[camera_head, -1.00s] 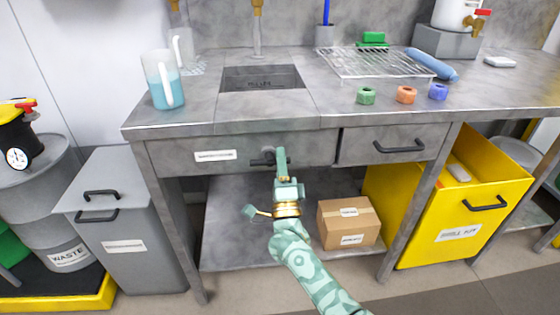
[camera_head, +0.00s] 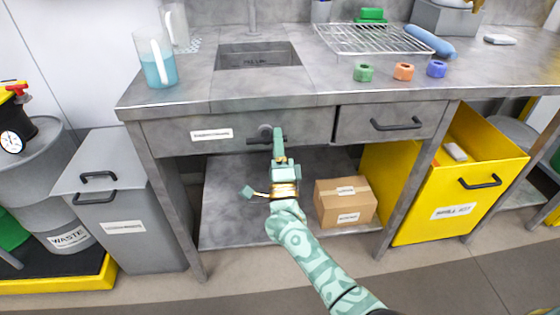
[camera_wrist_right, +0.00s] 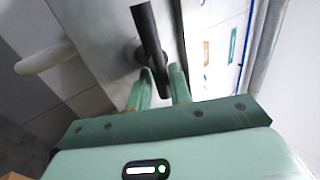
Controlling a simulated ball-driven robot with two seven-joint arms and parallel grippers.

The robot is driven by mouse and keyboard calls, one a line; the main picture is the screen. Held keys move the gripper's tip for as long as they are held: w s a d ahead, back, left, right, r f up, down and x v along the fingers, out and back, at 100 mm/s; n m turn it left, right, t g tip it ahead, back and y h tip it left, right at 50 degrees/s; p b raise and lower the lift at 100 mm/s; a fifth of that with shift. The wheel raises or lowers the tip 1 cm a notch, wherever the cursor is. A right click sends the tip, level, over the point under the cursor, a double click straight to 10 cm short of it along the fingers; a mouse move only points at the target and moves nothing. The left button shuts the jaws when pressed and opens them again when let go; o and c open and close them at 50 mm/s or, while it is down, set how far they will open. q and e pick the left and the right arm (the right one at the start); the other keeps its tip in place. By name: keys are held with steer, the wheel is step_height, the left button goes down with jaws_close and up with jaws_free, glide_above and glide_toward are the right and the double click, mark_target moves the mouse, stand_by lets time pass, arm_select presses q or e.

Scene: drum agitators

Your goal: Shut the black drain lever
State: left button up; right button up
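The black drain lever (camera_head: 263,132) is on the front panel of the steel sink bench, below the basin (camera_head: 258,56). In the right wrist view the lever (camera_wrist_right: 148,35) is a black bar on a round dark hub, slanting down toward my fingers. My right gripper (camera_head: 279,138) is at the lever's right side in the head view and hides part of it. In the right wrist view its two green fingers (camera_wrist_right: 162,80) are apart, with the lever's near end between their tips. I cannot tell whether they touch it. My left gripper is out of view.
A drawer with a black handle (camera_head: 397,124) is right of the lever. A cardboard box (camera_head: 345,202) stands on the shelf below. A yellow bin (camera_head: 410,205) is at right, a grey bin (camera_head: 125,225) at left. A jug of blue liquid (camera_head: 157,62) stands on the bench.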

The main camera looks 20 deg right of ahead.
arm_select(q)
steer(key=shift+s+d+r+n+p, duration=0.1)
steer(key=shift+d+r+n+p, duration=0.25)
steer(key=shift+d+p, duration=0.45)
arm_select(e)
steer(key=v, duration=1.6)
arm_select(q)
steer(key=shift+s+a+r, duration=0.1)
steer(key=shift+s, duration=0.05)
arm_select(e)
steer(key=shift+r, duration=0.1)
